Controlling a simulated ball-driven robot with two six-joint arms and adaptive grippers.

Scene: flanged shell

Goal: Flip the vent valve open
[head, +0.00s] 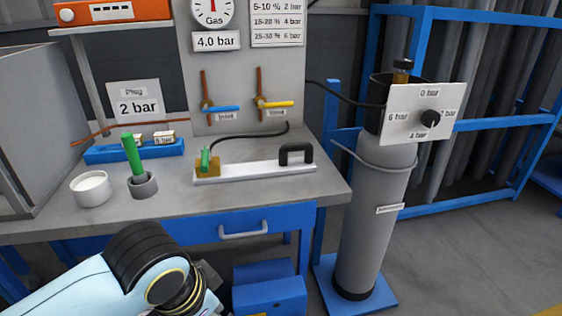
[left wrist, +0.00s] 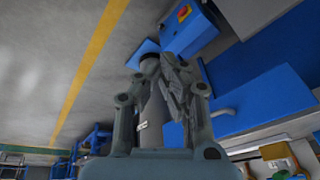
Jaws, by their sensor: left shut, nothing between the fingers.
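The vent valve is the right one of two valves on the grey panel in the head view. Its yellow lever (head: 276,103) lies about level and points right from a copper pipe, above a small label (head: 276,113) that seems to read Vent. The blue-levered inlet valve (head: 222,108) is left of it, also about level. My left arm enters at the lower left, low in front of the bench and well away from the valves. In the left wrist view my left gripper (left wrist: 172,75) is shut and empty, above the floor. My right gripper is not in view.
The bench (head: 320,195) holds a green-handled tool in a grey cup (head: 143,186), a white cup (head: 92,188), a blue rack (head: 135,151) and a plate with a black handle (head: 255,172). A gas cylinder (head: 372,215) with a dial plate stands right of the bench.

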